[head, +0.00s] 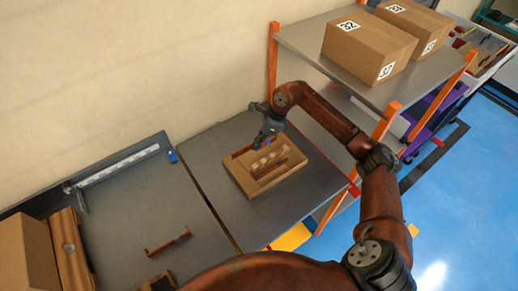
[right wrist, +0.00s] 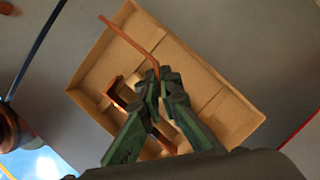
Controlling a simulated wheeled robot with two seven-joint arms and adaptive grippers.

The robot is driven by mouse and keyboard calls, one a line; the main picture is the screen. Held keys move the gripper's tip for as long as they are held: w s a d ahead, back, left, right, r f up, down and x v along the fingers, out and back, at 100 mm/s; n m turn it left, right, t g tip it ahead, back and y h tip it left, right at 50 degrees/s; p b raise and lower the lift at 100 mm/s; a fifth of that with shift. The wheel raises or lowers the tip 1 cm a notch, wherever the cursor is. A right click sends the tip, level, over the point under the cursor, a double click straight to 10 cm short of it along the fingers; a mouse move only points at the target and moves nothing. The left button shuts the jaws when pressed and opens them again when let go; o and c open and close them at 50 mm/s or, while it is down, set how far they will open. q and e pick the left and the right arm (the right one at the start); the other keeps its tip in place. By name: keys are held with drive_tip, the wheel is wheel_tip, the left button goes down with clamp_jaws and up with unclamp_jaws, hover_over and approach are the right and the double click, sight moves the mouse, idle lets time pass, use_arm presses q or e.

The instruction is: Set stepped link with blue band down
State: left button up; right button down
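My right gripper (head: 263,139) is over the back part of an open cardboard tray (head: 236,180). In the right wrist view its fingers (right wrist: 160,88) are closed together on a thin, bent copper strip (right wrist: 128,38), which sticks out past the fingertips over the tray (right wrist: 88,72). A small blue patch (head: 267,142) shows at the fingertips in the head view, which fits the blue-banded stepped link. I cannot tell whether the strip touches the tray. My left gripper is not in view.
A copper part (head: 168,241) lies on the left grey bench (head: 130,205). A shelf with cardboard boxes (head: 368,42) stands right of the tray. The bench around the tray is clear.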

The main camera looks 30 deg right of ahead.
drive_tip(key=w+f, duration=0.1)
drive_tip(key=d+f, duration=0.1)
drive_tip(key=shift+w+d+f, duration=0.3)
drive_tip(key=shift+w, duration=0.05)
drive_tip(key=f, duration=0.3)
drive_tip(key=shift+w+d+f+b, duration=0.2)
drive_tip(key=shift+f+b, duration=0.1)
drive_tip(key=shift+f, duration=0.05)
drive_tip(key=c, duration=2.6)
unclamp_jaws()
drive_tip(key=shift+f, duration=0.15)
drive_tip(key=o, duration=0.4)
drive_tip(key=shift+o, duration=0.2)
drive_tip(key=v, duration=0.7)
drive_tip(key=shift+r+p, duration=0.3)
drive_tip(key=shift+r, duration=0.1)
